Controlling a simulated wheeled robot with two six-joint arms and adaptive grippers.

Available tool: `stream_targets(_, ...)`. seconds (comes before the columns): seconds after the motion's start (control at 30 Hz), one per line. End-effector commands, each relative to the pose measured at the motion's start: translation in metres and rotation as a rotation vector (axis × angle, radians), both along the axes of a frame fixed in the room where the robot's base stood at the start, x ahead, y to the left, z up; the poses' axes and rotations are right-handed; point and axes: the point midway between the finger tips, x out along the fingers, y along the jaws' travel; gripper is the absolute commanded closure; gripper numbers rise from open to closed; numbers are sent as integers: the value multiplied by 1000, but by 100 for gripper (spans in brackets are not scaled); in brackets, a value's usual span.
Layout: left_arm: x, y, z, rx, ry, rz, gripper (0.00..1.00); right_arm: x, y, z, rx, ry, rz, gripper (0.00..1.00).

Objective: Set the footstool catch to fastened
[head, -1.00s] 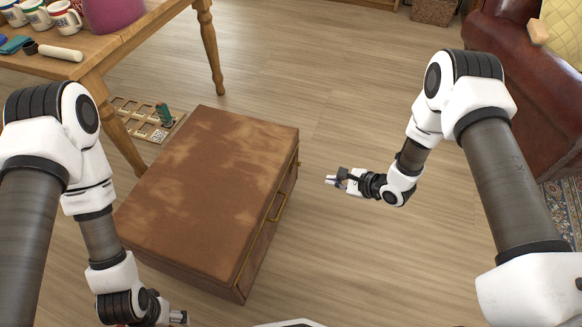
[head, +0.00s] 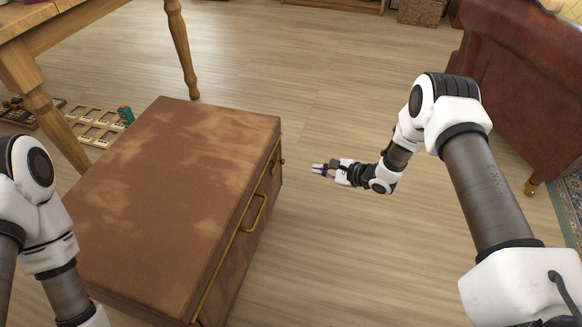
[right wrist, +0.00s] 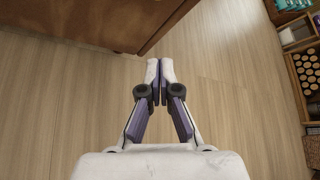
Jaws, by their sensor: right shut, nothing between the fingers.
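The footstool (head: 165,200) is a low box with a worn brown top. Its right-hand side has a brass handle (head: 256,212) and a small brass fitting (head: 282,161) near the far corner. That fitting may be the catch; it is too small to tell its state. My right gripper (head: 316,169) is just right of this corner, apart from the footstool. In the right wrist view the right gripper (right wrist: 160,68) is shut and empty, with the footstool's dark side (right wrist: 110,18) at the top left. My left gripper is outside the frames.
A wooden table (head: 25,65) stands at the upper left. Wooden frames (head: 95,125) lie on the floor behind the footstool. A dark red leather seat (head: 525,90) stands at the right. The floor (head: 370,265) around my right gripper is clear.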

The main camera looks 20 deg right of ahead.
Motion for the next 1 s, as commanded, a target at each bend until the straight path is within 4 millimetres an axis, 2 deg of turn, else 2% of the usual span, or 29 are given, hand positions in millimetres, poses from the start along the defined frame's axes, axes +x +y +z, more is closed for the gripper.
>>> stream_targets(0.17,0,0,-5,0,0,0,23,4,3,-5,-1,0,1,100)
stream_targets(0.27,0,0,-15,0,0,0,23,14,11,-13,-2,-1,3,100)
stream_targets(0.67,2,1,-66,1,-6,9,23,75,57,-53,-1,-3,2,100)
stream_targets(0.7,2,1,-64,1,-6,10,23,71,60,-38,1,-2,0,100)
stream_targets(0.8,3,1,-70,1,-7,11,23,64,68,-25,1,0,0,100)
stream_targets(1.0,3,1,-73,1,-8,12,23,59,74,-13,0,0,0,100)
